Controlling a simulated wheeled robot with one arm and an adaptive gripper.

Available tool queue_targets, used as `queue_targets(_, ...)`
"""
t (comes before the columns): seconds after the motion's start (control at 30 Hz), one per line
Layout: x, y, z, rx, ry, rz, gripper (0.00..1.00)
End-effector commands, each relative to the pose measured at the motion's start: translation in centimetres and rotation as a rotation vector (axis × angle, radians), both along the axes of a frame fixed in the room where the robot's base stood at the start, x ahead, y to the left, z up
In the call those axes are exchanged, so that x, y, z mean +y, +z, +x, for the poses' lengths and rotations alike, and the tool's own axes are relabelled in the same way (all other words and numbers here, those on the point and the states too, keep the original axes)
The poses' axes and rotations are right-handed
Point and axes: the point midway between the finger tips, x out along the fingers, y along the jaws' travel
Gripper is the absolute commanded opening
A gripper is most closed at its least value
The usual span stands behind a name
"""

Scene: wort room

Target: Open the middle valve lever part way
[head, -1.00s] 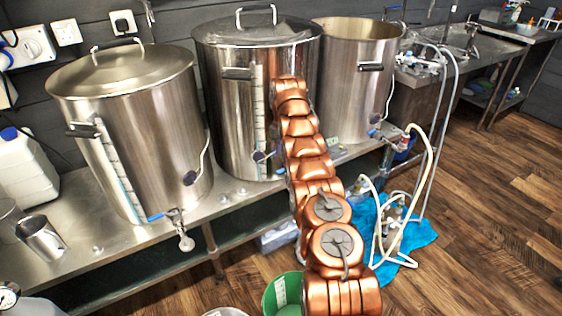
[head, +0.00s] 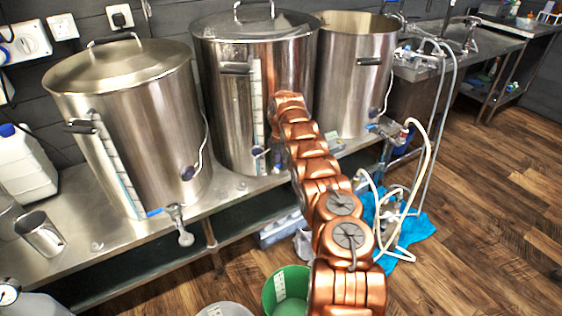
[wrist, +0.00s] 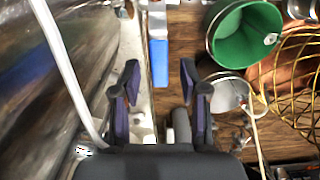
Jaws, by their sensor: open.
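The middle steel kettle (head: 225,115) stands on the bench between two others. My copper arm crosses in front of its right side and hides most of its valve area. In the wrist view a blue lever (wrist: 158,62) lies lengthwise, just beyond and between the spread fingertips. My gripper (wrist: 159,82) is open, with one dark finger pair on each side and a gap to the lever. No contact with the lever shows. In the head view my gripper is hidden behind the arm.
The left kettle (head: 130,120) has a tap with its own blue lever (head: 154,213). The right kettle (head: 350,85) is open-topped. A green bucket (head: 290,288) stands on the floor by my arm. White hoses (head: 425,160) hang at the right. Open wooden floor (head: 480,210) lies right.

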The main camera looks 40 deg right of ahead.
Motion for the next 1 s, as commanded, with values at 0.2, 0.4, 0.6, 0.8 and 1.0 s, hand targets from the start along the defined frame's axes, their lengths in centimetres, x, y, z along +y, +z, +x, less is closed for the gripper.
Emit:
queue_targets(0.2, -0.05, 0.06, 0.02, -0.001, -0.001, -0.001, 0.40)
queue_targets(0.4, -0.05, 0.07, 0.02, -0.001, -0.001, -0.001, 0.19)
queue_targets(0.6, -0.06, 0.09, 0.03, -0.002, -0.001, -0.001, 0.00)
queue_targets(0.8, -0.06, 0.10, 0.03, -0.002, -0.001, -0.001, 0.00)
queue_targets(1.0, -0.07, 0.11, 0.03, -0.002, -0.001, -0.001, 0.00)
